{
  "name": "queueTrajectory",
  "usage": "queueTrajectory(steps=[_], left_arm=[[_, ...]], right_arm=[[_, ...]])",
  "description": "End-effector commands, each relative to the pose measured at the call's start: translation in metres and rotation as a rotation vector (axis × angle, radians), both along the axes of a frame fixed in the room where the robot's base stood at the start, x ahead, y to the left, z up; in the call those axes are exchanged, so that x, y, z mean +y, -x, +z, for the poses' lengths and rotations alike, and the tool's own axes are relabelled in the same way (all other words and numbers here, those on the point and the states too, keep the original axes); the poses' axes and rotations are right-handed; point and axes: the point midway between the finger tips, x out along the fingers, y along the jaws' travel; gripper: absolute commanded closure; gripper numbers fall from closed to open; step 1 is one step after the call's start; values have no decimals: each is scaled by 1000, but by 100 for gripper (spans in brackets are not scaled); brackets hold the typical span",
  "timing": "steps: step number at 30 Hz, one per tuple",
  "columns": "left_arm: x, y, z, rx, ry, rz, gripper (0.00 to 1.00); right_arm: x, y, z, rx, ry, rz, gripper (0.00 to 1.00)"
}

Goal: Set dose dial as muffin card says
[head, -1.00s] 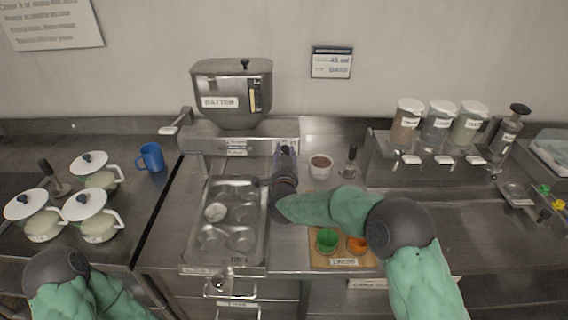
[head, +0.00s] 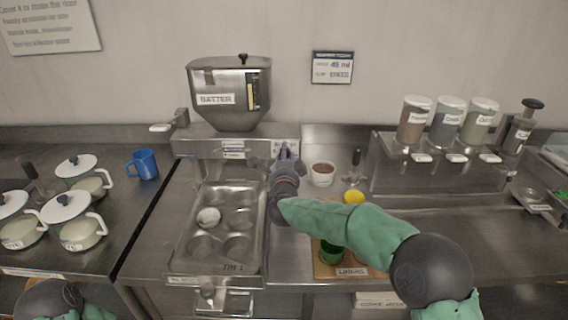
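The batter dispenser (head: 229,90) stands at the back, with a hopper labelled BATTER above a metal base. The muffin card (head: 332,67) hangs on the wall to its right; one row appears to read 45 ml, and the rest is too small to read surely. My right gripper (head: 284,158) is at the right end of the dispenser base, in front of a small label there. I cannot make out the dose dial; the gripper likely covers it. Whether its fingers are closed on anything does not show. My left gripper is not in view; only part of my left arm shows at lower left.
A muffin tin (head: 180,245) with one white liner sits below the dispenser. A brown-filled bowl (head: 322,173), a yellow cup (head: 354,197) and a liners board (head: 345,271) are near my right arm. A blue mug (head: 143,164) and lidded pots (head: 70,222) stand left.

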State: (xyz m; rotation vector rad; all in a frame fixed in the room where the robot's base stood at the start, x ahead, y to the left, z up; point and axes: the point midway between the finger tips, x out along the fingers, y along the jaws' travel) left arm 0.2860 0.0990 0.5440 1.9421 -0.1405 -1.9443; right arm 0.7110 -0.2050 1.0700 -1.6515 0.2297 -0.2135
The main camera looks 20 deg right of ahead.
Motion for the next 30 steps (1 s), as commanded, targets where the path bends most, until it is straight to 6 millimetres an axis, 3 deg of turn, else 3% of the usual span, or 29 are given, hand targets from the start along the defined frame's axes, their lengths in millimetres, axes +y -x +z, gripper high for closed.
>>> queueTrajectory(steps=[1, 22, 23, 25, 26, 30], left_arm=[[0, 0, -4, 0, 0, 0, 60], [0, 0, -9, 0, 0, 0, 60], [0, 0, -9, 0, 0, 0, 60], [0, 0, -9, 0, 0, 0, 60], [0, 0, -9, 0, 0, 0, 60], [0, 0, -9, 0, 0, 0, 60]], right_arm=[[-7, 0, 2, -13, -20, -14, 97], [-6, 0, 0, -27, -91, -14, 97], [-7, 0, 0, -27, -91, -14, 62], [-6, 0, 0, -27, -90, -13, 42], [-6, 0, 0, -27, -90, -12, 37], [-4, 0, 0, -25, -89, -8, 37]])
